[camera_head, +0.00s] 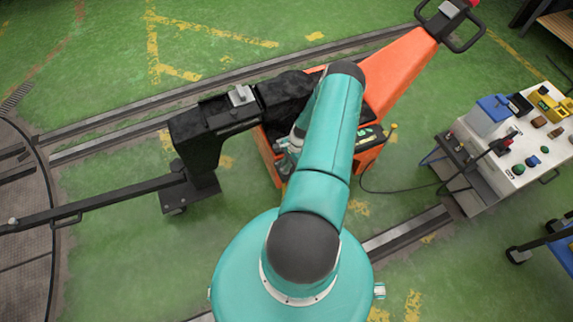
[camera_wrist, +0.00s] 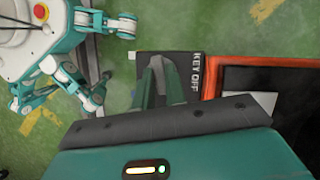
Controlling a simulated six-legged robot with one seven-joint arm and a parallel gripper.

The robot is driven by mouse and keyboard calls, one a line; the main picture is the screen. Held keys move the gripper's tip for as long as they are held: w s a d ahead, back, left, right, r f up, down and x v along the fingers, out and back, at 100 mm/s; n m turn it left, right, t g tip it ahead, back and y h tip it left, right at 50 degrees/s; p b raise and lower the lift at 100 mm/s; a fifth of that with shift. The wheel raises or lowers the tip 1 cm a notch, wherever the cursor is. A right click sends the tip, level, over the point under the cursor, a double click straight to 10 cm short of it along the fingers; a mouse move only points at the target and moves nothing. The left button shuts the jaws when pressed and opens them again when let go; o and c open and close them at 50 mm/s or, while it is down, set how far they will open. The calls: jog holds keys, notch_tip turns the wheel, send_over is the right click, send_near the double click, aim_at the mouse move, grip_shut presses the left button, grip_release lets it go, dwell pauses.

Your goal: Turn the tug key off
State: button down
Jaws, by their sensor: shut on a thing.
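The orange tug (camera_head: 400,72) stands beyond my arm, its black handle at the upper right. In the wrist view, its dark key panel (camera_wrist: 200,118) carries white "KEY OFF" lettering (camera_wrist: 196,78) and has an orange edge on the right. My gripper (camera_wrist: 160,66) reaches down onto this panel, just left of the lettering. Its fingers are close together and shut on the tug key. The key itself is hidden between and under the fingers, so its angle cannot be told.
A black coupling frame (camera_head: 200,140) with a long bar (camera_head: 100,202) joins the tug's left side. Rails (camera_head: 130,120) cross the green floor to the turntable (camera_head: 25,230) at the left. A white cart (camera_head: 510,150) with tools stands right. A cable lies between tug and cart.

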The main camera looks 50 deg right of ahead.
jog(key=n+g, duration=0.1)
jog(key=n, duration=0.1)
jog(key=n+g, duration=0.1)
jog(key=n, duration=0.4)
jog(key=shift+w+g, duration=0.25)
jog(key=shift+g, duration=0.15)
jog(key=n+g, duration=0.1)
jog(key=n, duration=0.3)
jog(key=shift+w+a+h, duration=0.1)
jog(key=shift+h, duration=0.2)
jog(key=shift+n+g+h, duration=0.6)
jog(key=shift+n+g, duration=0.2)
jog(key=shift+n, duration=1.4)
jog(key=c, duration=1.4)
grip_release()
jog(key=shift+c, duration=0.2)
jog(key=v, duration=1.3)
jog(key=shift+r, duration=0.45)
